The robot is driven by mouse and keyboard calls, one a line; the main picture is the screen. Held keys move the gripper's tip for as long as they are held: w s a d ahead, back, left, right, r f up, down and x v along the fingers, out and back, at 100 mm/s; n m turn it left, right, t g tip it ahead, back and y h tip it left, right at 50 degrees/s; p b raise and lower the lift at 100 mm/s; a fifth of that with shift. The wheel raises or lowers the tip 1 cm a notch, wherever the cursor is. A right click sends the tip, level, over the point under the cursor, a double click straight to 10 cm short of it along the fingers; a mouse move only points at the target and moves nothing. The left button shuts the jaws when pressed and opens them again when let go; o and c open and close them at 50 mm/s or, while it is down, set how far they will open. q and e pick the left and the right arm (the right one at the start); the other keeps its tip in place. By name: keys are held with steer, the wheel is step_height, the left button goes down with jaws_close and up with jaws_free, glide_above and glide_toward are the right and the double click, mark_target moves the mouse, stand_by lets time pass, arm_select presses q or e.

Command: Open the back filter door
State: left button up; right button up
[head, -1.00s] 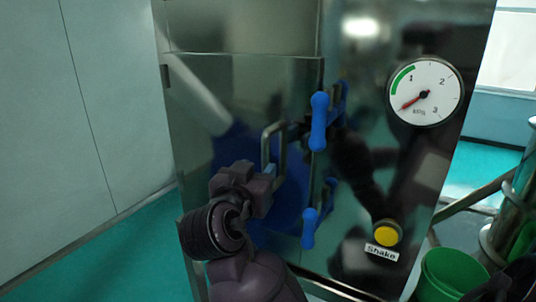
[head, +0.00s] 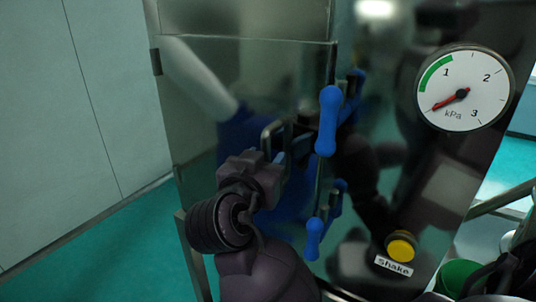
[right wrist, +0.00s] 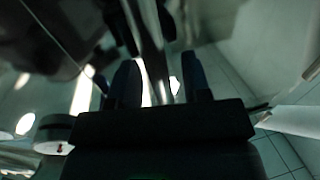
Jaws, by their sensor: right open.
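The filter door (head: 195,105) is a shiny metal panel on the left of the cabinet front, and it looks shut. Its grey U-shaped handle (head: 268,133) is near the door's right edge. An upper blue latch lever (head: 328,120) and a lower blue latch lever (head: 314,238) sit along that edge, both roughly upright. My right gripper (head: 283,146) is open at the handle and partly covers it. In the right wrist view a metal bar, seemingly the handle (right wrist: 150,45), stands between the two open fingers (right wrist: 160,80); contact cannot be told. My left gripper is not in view.
Right of the door are a round pressure gauge (head: 463,88) and a yellow button (head: 401,247) above a "Shake" label (head: 394,266). A green container (head: 458,276) stands at lower right. Teal floor (head: 150,240) is clear to the left. The door mirrors my arm.

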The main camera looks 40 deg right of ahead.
steer(key=shift+d, duration=0.1)
stand_by(0.3)
jaws_close()
stand_by(0.4)
